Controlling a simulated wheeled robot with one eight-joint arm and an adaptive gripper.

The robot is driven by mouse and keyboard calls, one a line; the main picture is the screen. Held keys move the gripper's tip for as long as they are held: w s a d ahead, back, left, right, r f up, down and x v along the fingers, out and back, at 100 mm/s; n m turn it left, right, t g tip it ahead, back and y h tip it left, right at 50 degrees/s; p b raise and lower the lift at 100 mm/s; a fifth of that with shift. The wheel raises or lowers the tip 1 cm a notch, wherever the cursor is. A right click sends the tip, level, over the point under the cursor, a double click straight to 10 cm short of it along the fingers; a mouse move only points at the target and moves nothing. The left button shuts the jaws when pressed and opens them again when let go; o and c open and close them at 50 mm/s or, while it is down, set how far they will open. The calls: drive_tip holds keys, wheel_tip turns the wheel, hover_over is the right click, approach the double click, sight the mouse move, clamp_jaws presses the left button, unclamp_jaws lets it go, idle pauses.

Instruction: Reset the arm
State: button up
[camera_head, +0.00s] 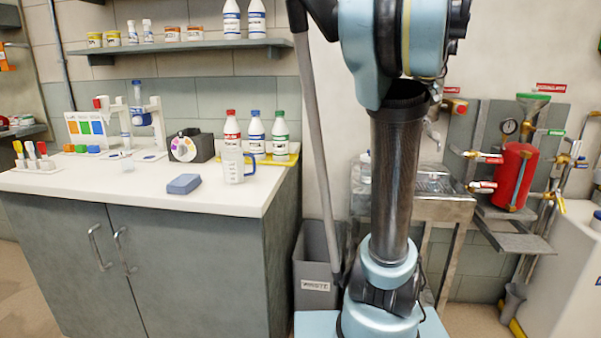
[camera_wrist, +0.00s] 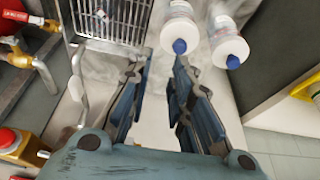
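My gripper (camera_wrist: 161,65) shows in the wrist view with its two blue and dark fingers spread apart. The space between them is empty, with a pale surface behind. In the head view my arm (camera_head: 392,180) rises from its base at the centre right and leaves the picture at the top. The gripper itself is out of that view.
In the wrist view, white blue-capped bottles (camera_wrist: 180,28) are beyond the right finger, and a wire basket (camera_wrist: 112,22) is beyond the left. A counter (camera_head: 110,192) with bottles stands left of my arm. A shelf (camera_head: 180,46) hangs above. A red tank (camera_head: 513,176) is at right.

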drive_tip(key=s+a+f, duration=0.6)
drive_tip(key=s+f, duration=0.1)
drive_tip(key=f, duration=0.3)
drive_tip(key=s+a+f+n+g, duration=0.1)
drive_tip(key=s+a+f, duration=0.5)
drive_tip(key=s+f, duration=0.2)
drive_tip(key=s+a+f, duration=0.6)
drive_tip(key=s+f, duration=0.2)
drive_tip(key=f, duration=0.3)
drive_tip(key=shift+s+a+f+n+g, duration=0.15)
drive_tip(key=shift+s+f+n+g, duration=0.05)
drive_tip(key=shift+f+n+g, duration=0.1)
drive_tip(key=shift+w, duration=0.1)
drive_tip(key=shift+w+f, duration=0.2)
drive_tip(key=shift+w, duration=0.15)
drive_tip(key=o, duration=0.3)
